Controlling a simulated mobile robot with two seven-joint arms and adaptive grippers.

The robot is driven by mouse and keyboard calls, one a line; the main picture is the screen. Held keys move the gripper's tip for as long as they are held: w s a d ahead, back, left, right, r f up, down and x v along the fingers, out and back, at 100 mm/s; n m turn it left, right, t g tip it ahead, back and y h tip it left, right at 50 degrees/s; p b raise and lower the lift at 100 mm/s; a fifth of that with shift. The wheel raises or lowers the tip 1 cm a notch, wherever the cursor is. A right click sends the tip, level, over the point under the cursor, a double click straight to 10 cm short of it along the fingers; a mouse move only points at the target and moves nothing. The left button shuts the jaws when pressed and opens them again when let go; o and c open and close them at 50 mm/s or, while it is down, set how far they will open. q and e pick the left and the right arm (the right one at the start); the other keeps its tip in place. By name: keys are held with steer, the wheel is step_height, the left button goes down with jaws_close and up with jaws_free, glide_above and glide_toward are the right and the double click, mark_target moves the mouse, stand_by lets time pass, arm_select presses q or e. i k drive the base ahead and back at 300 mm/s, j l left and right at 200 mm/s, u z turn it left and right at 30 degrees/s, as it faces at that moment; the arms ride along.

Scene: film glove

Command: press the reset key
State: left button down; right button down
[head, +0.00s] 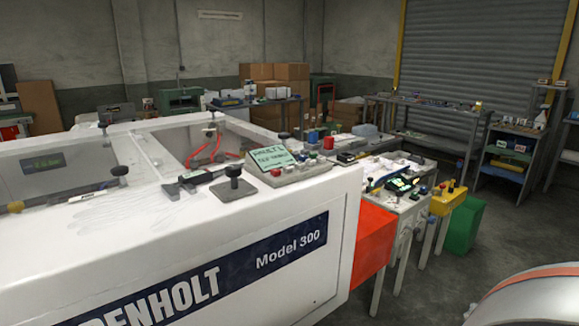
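A control panel (290,172) sits on top of the white machine, near its right end. It has a tilted green screen (270,158) with dark lettering too small to read surely. Several small keys lie along the panel, among them a red one (277,172) at the front below the screen. I cannot tell which key is the reset key, as no label is legible. Neither of my grippers is in view.
The white machine (190,230), marked "Model 300", fills the left and front. An orange-red box (374,240) and cluttered benches are to the right.

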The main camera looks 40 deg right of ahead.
mark_target(276, 172)
steer(key=l, duration=0.65)
steer(key=k+l, duration=0.15)
steer(key=l, duration=1.1)
steer(key=k+u, duration=0.05)
